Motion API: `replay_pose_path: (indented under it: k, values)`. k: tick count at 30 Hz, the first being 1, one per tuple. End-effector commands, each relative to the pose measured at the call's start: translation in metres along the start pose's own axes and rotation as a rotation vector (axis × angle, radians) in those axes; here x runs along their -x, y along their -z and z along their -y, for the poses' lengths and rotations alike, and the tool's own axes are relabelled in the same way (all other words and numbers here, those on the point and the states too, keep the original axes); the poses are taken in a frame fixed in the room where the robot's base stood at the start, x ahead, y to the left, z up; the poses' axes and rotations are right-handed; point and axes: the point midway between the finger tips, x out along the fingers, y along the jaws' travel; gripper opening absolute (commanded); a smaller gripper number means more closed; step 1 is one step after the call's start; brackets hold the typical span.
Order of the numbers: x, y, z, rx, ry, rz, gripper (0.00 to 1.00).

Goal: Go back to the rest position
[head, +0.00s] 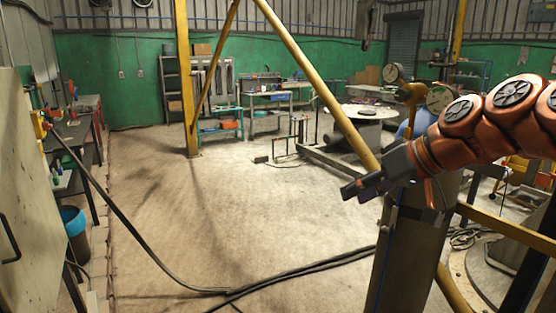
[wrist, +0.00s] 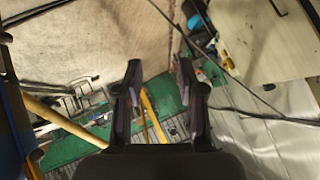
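My gripper (head: 362,188) is at the end of my orange arm, which reaches in from the right of the head view. It points left and hangs in the air in front of the yellow post's slanted brace. In the wrist view my gripper (wrist: 158,72) shows two dark fingers with a clear gap between them. The gap holds nothing; only the distant green wall and a yellow beam show through it. No object is in contact with the fingers.
A yellow column (head: 185,80) with slanted braces stands ahead. Dark cables (head: 290,272) cross the floor. A workbench (head: 75,140) and a blue bin (head: 75,222) line the left wall. A round table (head: 362,111) stands back right. The middle floor is mostly clear.

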Motion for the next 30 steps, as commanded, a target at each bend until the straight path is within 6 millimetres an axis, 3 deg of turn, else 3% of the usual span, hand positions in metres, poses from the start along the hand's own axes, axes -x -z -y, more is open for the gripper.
replay_pose_path:
  k: [3, 10, 14, 21, 24, 30]
  values:
    - [-0.024, -0.049, 0.019, -0.041, -0.034, 0.128, 0.39]
    - [-0.05, -0.153, 0.034, -0.132, -0.147, 0.358, 0.39]
    - [-0.054, -0.215, 0.034, -0.189, -0.233, 0.477, 0.39]
    - [-0.04, -0.323, 0.024, -0.296, -0.414, 0.655, 0.39]
    - [-0.032, -0.357, 0.019, -0.334, -0.474, 0.708, 0.39]
    - [-0.021, -0.393, 0.015, -0.376, -0.542, 0.759, 0.39]
